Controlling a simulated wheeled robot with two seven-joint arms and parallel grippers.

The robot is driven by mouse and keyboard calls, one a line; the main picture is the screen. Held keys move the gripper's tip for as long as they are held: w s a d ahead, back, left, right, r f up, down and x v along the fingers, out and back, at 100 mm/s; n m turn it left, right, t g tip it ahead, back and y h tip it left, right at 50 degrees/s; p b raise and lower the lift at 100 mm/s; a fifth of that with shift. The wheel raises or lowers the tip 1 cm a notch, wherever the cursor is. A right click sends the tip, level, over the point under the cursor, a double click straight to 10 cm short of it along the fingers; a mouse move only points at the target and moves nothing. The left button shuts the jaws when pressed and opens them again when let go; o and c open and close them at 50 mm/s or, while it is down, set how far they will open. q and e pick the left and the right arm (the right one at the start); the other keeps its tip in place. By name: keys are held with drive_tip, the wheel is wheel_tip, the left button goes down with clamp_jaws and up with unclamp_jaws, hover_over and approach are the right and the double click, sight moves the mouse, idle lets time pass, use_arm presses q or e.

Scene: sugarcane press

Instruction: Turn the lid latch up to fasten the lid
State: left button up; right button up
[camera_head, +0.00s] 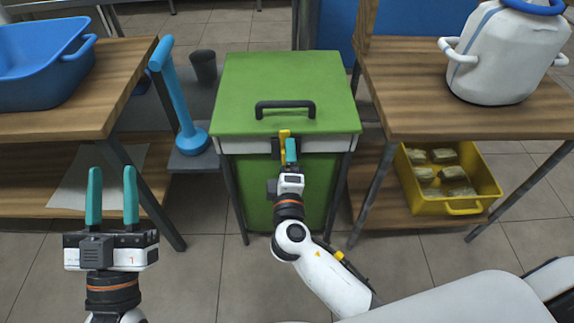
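A green lid (285,80) with a dark handle (285,106) lies closed on the press cabinet in the middle. The yellow lid latch (284,134) shows at the middle of its front edge, partly hidden by my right gripper. My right gripper (291,150) is at the latch, its teal fingers seen edge-on and overlapping. Whether they touch or grip the latch cannot be told. My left gripper (113,196) is at the lower left, open and empty, its two teal fingers pointing up in the picture, well away from the latch.
A wooden table with a blue basin (40,60) stands left, and a blue long-handled tool (178,95) stands beside the cabinet. A wooden table at right holds a white pot (505,55). A yellow crate (413,190) with several blocks sits below it. The floor in front is open.

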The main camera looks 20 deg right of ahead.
use_arm(q)
drive_tip(key=shift+s+a+r+t+h, duration=0.1)
drive_tip(key=shift+s+r+t+h, duration=0.2)
drive_tip(key=shift+s+r+t, duration=0.65)
use_arm(e)
drive_tip(key=shift+m, duration=0.4)
use_arm(q)
drive_tip(key=shift+w, duration=0.1)
use_arm(e)
drive_tip(key=o, duration=0.9)
drive_tip(key=shift+s, duration=0.1)
use_arm(q)
drive_tip(key=shift+w+f+g, duration=0.95)
drive_tip(key=shift+f+g, duration=0.15)
drive_tip(key=shift+g, duration=0.05)
use_arm(e)
drive_tip(key=v, duration=1.2)
